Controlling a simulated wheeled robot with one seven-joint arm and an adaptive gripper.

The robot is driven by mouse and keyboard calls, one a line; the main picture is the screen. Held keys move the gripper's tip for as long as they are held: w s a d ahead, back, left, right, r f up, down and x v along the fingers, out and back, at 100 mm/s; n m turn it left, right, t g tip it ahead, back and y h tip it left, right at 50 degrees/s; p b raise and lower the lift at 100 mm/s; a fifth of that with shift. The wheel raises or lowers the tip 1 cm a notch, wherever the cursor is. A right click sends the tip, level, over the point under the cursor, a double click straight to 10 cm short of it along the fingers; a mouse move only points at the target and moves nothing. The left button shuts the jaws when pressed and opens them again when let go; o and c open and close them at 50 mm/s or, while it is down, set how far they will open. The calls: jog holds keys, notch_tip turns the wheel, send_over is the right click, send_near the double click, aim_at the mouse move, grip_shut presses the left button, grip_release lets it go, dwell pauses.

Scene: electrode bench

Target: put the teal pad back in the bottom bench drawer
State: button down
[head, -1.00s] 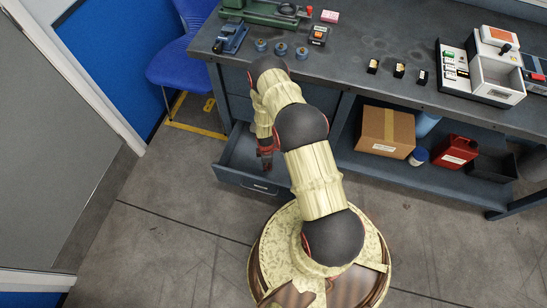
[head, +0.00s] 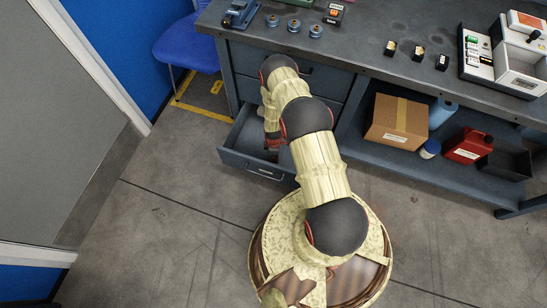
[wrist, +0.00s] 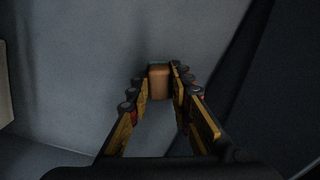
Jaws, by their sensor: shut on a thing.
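The bottom bench drawer (head: 238,159) is pulled open at the left end of the bench, and the part of its inside that I see looks empty. My gripper (head: 273,146) is over or inside this drawer, partly hidden by my arm; its height is hard to judge. In the wrist view, my gripper (wrist: 160,80) is shut on a small block, which I take to be the teal pad (wrist: 159,84). It shows a brown face with a thin teal edge at the top. A plain grey surface lies beyond the fingertips.
Closed drawers (head: 247,60) sit above the open one. A blue chair (head: 185,45) stands left of the bench. A cardboard box (head: 397,122), a red can (head: 467,146) and a dark bin (head: 508,163) stand on the lower shelf.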

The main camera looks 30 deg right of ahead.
jog(key=shift+f, duration=0.15)
jog(key=c, duration=1.6)
grip_release()
jog(key=shift+c, duration=0.2)
